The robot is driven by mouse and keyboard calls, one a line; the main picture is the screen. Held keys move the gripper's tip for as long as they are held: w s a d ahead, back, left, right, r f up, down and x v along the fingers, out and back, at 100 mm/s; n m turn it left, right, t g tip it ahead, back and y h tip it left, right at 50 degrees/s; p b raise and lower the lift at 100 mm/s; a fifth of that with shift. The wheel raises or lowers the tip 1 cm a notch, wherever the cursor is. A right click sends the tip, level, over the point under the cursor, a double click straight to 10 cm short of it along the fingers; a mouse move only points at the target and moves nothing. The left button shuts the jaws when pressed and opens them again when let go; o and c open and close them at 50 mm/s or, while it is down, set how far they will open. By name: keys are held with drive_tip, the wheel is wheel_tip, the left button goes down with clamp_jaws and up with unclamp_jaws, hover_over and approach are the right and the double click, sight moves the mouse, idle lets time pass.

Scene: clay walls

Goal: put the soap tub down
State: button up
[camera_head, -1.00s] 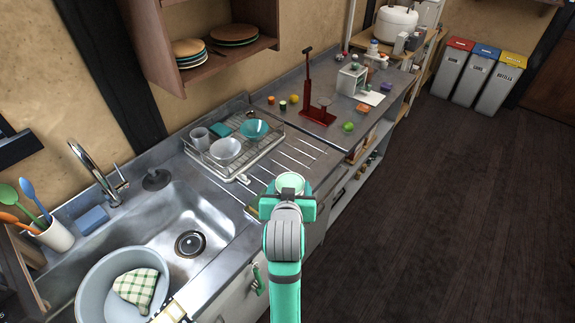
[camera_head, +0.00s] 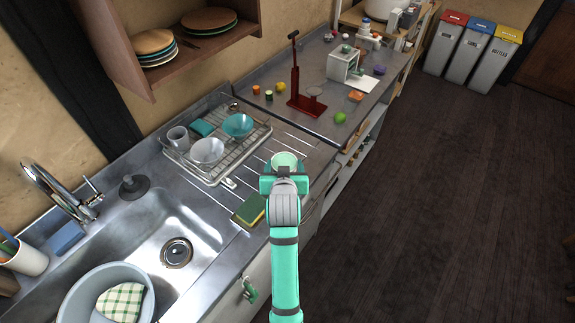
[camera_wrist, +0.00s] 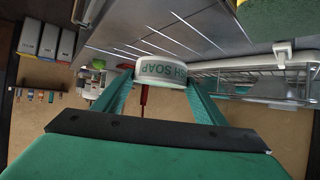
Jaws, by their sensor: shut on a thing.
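The soap tub (camera_head: 287,160) is a small round pale tub with a green top, held at the end of my arm over the ribbed steel drainer. In the wrist view the tub (camera_wrist: 161,72) shows its white side with "SOAP" lettering. My gripper (camera_head: 285,173) is shut on it; both teal fingers (camera_wrist: 160,90) press its sides. From these views I cannot tell whether the tub's base touches the counter.
A green and yellow sponge (camera_head: 249,211) lies on the drainer to the left. A dish rack (camera_head: 215,170) with bowls and a cup stands behind it. A red stand (camera_head: 304,104) is further back. The sink (camera_head: 150,240) is at the left.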

drive_tip(key=shift+w+d+f, duration=0.2)
drive_tip(key=shift+w+f, duration=0.45)
drive_tip(key=shift+f, duration=0.15)
drive_tip(key=shift+w+d+f, duration=0.1)
drive_tip(key=shift+f, duration=0.8)
drive_tip(key=shift+w+d+f, duration=0.1)
drive_tip(key=shift+f, duration=0.75)
drive_tip(key=shift+f, duration=0.1)
drive_tip(key=o, duration=1.3)
drive_tip(key=shift+f, duration=0.1)
drive_tip(key=shift+c, duration=0.2)
drive_tip(key=shift+r, duration=0.2)
drive_tip(key=v, duration=1.2)
drive_tip(key=shift+a, duration=0.1)
